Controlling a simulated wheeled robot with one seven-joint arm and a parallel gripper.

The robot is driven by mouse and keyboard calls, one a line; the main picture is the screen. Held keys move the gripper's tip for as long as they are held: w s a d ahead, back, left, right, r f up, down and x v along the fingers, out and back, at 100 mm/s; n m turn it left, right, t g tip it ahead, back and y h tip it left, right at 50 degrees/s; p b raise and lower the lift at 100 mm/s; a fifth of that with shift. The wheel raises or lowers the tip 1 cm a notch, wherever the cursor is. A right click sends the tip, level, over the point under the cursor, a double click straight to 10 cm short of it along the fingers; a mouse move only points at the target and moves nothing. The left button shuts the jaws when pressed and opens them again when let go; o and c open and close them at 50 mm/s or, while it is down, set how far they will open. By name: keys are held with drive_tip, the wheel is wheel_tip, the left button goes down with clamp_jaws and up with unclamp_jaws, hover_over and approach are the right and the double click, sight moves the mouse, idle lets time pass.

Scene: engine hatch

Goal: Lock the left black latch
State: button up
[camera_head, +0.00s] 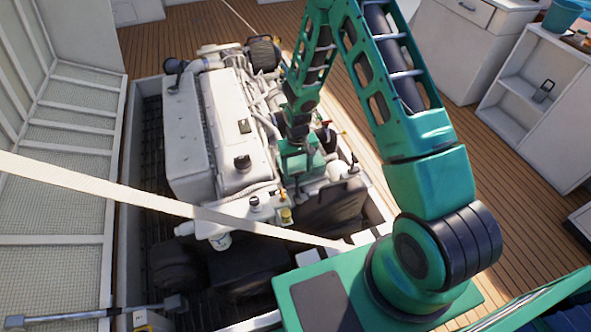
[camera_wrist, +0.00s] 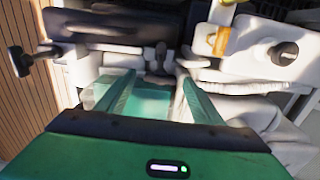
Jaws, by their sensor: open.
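My gripper (camera_wrist: 148,92) is open, with its two green fingers apart and nothing clearly held between them. In the wrist view, a black T-shaped handle (camera_wrist: 18,62), perhaps the left latch, stands at the left on a short bar, apart from the left finger. A round black knob (camera_wrist: 283,53) sits on a white part at the right, beyond the right finger. In the head view, my gripper (camera_head: 300,163) is low over the right side of the white engine (camera_head: 222,125); its fingertips are hard to make out. I cannot tell the left black latch apart there.
The engine sits in a recessed bay, with a white strap (camera_head: 130,192) crossing in front. A raised hatch panel (camera_head: 55,200) stands at the left. White shelves (camera_head: 530,85) stand at the right. The wooden floor (camera_head: 430,125) between engine and shelves is clear.

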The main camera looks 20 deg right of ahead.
wheel_tip(320, 180, up, 10)
drive_tip(key=shift+r, duration=0.25)
idle(0.6)
drive_tip(key=s+d+r+m, duration=0.1)
drive_tip(key=s+d+r, duration=0.35)
drive_tip(key=r, duration=0.25)
drive_tip(key=s+d+r+m+h, duration=0.1)
drive_tip(key=s+d+r, duration=0.2)
drive_tip(key=d+r, duration=0.25)
drive_tip(key=s+d+r+m, duration=0.1)
drive_tip(key=s+d+r, duration=0.3)
drive_tip(key=r, duration=0.3)
drive_tip(key=s+d+r+m, duration=0.1)
drive_tip(key=s+r, duration=0.2)
drive_tip(key=s, duration=0.4)
drive_tip(key=s+r+m, duration=0.1)
drive_tip(key=s+r, duration=0.2)
drive_tip(key=s, duration=0.5)
drive_tip(key=s+d+r+m+y, duration=0.1)
drive_tip(key=s+r, duration=0.2)
drive_tip(key=s, duration=0.4)
drive_tip(key=shift+s+d+r, duration=0.25)
drive_tip(key=shift+d+r, duration=0.05)
drive_tip(key=shift+r, duration=0.1)
